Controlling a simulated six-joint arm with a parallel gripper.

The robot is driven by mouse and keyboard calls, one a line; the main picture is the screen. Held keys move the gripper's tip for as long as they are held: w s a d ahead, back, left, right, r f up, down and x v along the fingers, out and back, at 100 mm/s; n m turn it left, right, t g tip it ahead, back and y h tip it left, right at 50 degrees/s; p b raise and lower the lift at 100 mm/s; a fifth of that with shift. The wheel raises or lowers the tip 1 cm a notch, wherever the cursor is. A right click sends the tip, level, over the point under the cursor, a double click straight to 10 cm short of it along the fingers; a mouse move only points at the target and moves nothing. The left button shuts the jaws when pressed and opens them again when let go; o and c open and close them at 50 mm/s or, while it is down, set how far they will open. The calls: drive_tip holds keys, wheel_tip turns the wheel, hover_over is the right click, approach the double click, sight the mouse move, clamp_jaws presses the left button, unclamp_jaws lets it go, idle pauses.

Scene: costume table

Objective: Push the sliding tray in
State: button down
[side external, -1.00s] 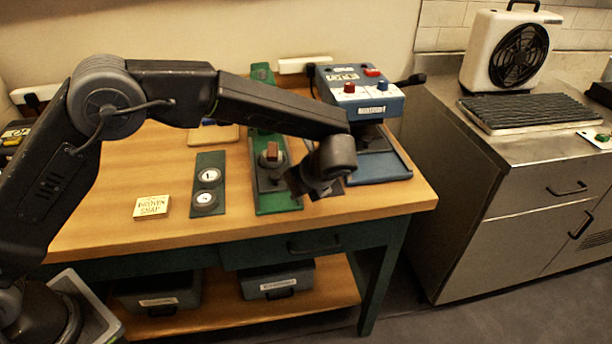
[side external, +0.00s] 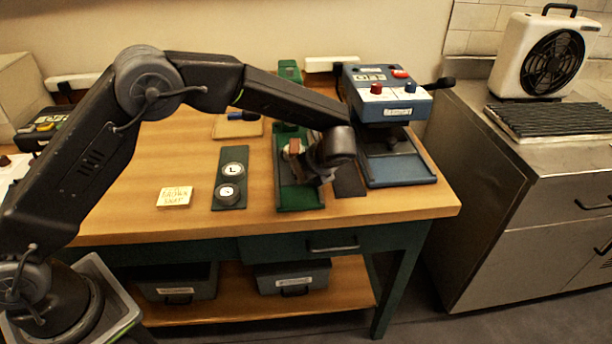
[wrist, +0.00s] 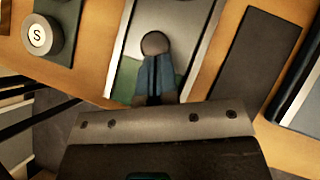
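The sliding tray is a grey plate (wrist: 190,20) with a round dark knob (wrist: 156,44). It runs on a green track (side external: 300,198) near the middle of the bench. A brown block (side external: 295,146) shows at the tray in the side view, partly beside my gripper. My gripper (wrist: 155,62) has its two blue fingers together with only a thin dark line between them, and nothing shows held. The fingertips are right at the near side of the knob; I cannot tell whether they touch it. In the side view my gripper (side external: 318,178) hides part of the tray.
A blue machine (side external: 388,95) with red and blue knobs stands right of the track, with a dark mat (side external: 348,180) between. A panel with two round dials (side external: 230,185) and a yellow note (side external: 174,197) lie to the left. The bench's front edge is close.

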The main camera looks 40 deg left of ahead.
drive_tip(key=w+a, duration=0.5)
drive_tip(key=shift+a+f, duration=0.1)
drive_tip(key=d, duration=0.1)
drive_tip(key=s+d, duration=0.1)
drive_tip(key=d, duration=0.1)
drive_tip(key=d+r, duration=0.1)
drive_tip(key=shift+s+d, duration=0.25)
drive_tip(key=shift+d, duration=0.05)
drive_tip(key=v, duration=0.9)
drive_tip(key=s+a+r+n+h, duration=0.2)
drive_tip(key=s+a+r+n, duration=0.25)
drive_tip(key=s+r, duration=0.2)
drive_tip(key=s+a+r+n+h, duration=0.2)
drive_tip(key=s+a+r+n, duration=0.1)
drive_tip(key=s+r+n, duration=0.3)
drive_tip(key=s+a+f+n+t+h, duration=0.1)
drive_tip(key=s+n, duration=0.4)
drive_tip(key=s, duration=0.5)
drive_tip(key=s+a+f+n+t+h, duration=0.1)
drive_tip(key=s+a+n+t+h, duration=0.1)
drive_tip(key=s+n, duration=0.4)
drive_tip(key=s, duration=0.4)
drive_tip(key=shift+f+h, duration=0.3)
